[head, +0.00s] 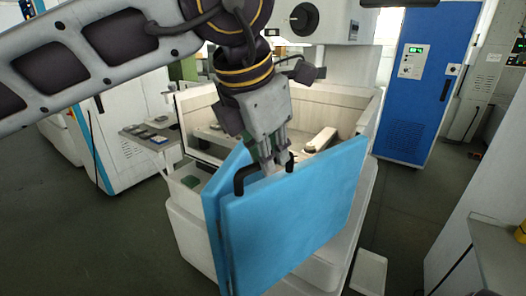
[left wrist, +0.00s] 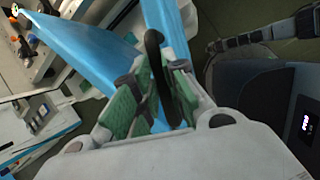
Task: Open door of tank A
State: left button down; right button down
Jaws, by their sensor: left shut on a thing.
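Tank A appears to be the white machine's tub (head: 190,228), with a pale interior. A large blue door panel (head: 295,225) stands at its front, angled to a narrower blue panel (head: 222,182) at left. The two meet near the left corner. A black bar handle (head: 240,180) is on the large panel's upper edge. My left gripper (head: 273,163) comes down from above and is shut on this handle. In the left wrist view the black handle (left wrist: 154,50) runs between its green finger pads (left wrist: 150,102). The fingers hide part of the handle. My right gripper is not in view.
A blue cabinet (head: 408,85) stands at the back right. A shelf with small items (head: 150,136) is left of the tank. A grey-white bench or cabinet (head: 485,225) is at the right edge.

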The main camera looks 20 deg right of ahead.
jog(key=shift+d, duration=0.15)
pick_arm(q)
jog(key=c, duration=1.5)
grip_release()
jog(key=shift+o, duration=0.2)
jog(key=shift+v, duration=0.8)
jog(key=v, duration=1)
jog(key=shift+r, duration=0.2)
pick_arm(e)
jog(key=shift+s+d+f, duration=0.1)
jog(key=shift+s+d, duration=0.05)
